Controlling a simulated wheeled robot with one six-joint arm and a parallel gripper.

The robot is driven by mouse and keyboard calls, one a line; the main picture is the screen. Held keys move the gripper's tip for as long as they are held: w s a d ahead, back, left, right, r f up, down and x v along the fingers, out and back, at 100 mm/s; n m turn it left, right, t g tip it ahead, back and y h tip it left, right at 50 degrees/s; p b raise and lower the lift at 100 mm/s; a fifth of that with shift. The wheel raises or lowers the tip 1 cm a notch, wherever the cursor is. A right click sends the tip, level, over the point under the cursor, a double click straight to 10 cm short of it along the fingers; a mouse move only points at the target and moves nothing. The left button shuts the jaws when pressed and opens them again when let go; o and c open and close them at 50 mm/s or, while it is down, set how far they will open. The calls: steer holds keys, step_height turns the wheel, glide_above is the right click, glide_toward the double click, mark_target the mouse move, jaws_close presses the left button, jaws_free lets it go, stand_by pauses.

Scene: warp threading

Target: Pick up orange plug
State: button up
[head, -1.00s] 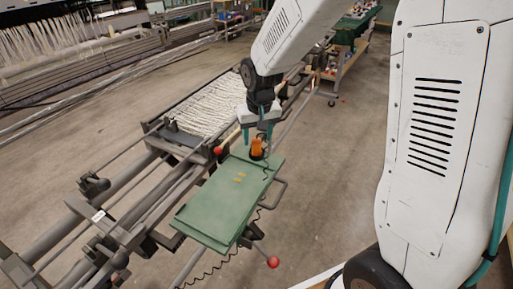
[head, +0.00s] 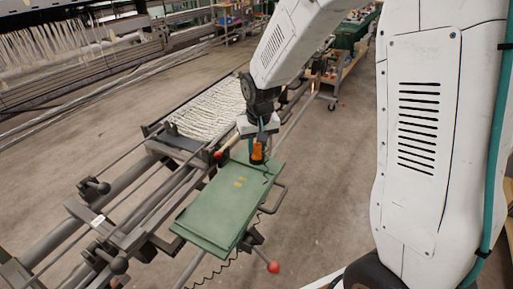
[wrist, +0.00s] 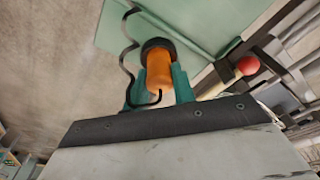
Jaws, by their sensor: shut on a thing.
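The orange plug (head: 257,152) is at the far end of the green panel, with its dark end toward the panel. In the wrist view the plug (wrist: 160,70) stands between the teal fingers, its black collar pointing away from me. My gripper (head: 258,144) is shut on the plug. The wrist view shows my gripper (wrist: 160,88) with a finger on each side of it. A black cord (wrist: 126,45) hangs beside the plug. I cannot tell whether the plug touches the panel.
The green panel (head: 215,215) is mounted on a metal frame with red-knobbed levers (head: 273,267). A bed of white threads (head: 205,108) lies behind it to the left. A cart (head: 340,75) stands at the back. Open floor lies right of the panel.

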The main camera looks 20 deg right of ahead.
steer(key=shift+r, duration=0.65)
step_height(320, 180, up, 2)
steer(key=shift+r, duration=0.15)
steer(key=s+a+r, duration=0.1)
steer(key=s+a, duration=0.1)
steer(key=s, duration=1.3)
steer(key=shift+s+a+r, duration=0.1)
steer(key=shift+s+r, duration=0.05)
steer(key=shift+r, duration=0.75)
steer(key=shift+s+a+r, duration=0.1)
steer(key=shift+s+r, duration=0.05)
steer(key=shift+r, duration=0.7)
steer(key=shift+s+a+r, duration=0.1)
steer(key=shift+s+r, duration=0.05)
steer(key=shift+r, duration=0.75)
